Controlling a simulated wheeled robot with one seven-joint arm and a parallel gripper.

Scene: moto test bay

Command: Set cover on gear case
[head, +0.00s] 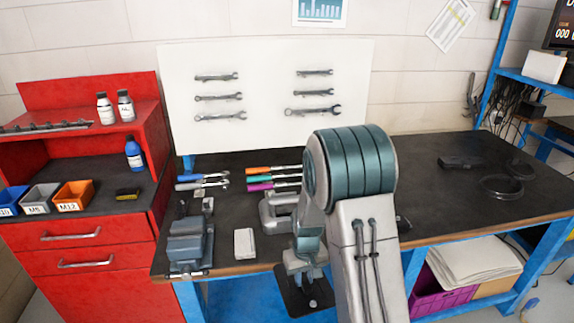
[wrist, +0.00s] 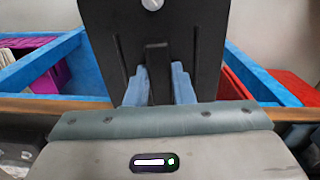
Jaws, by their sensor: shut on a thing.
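A flat black plate, which looks like the cover (head: 293,297), hangs in front of the bench's front edge in the head view. My gripper (head: 305,262) is shut on it, partly hidden by my arm. In the wrist view, the blue fingers of my gripper (wrist: 158,86) close on a raised rib of the black cover (wrist: 205,35), which has a round light spot near the top. A grey rounded metal part (head: 272,212), possibly the gear case, sits on the bench behind my gripper. My arm hides much of it, so I cannot tell for sure.
A blue-grey vise (head: 188,243) and a pale folded cloth or block (head: 244,242) stand left on the dark bench (head: 440,215). Screwdrivers (head: 272,178) lie behind. A dark ring (head: 502,187) lies at right. A red cabinet (head: 85,265) adjoins the bench at left.

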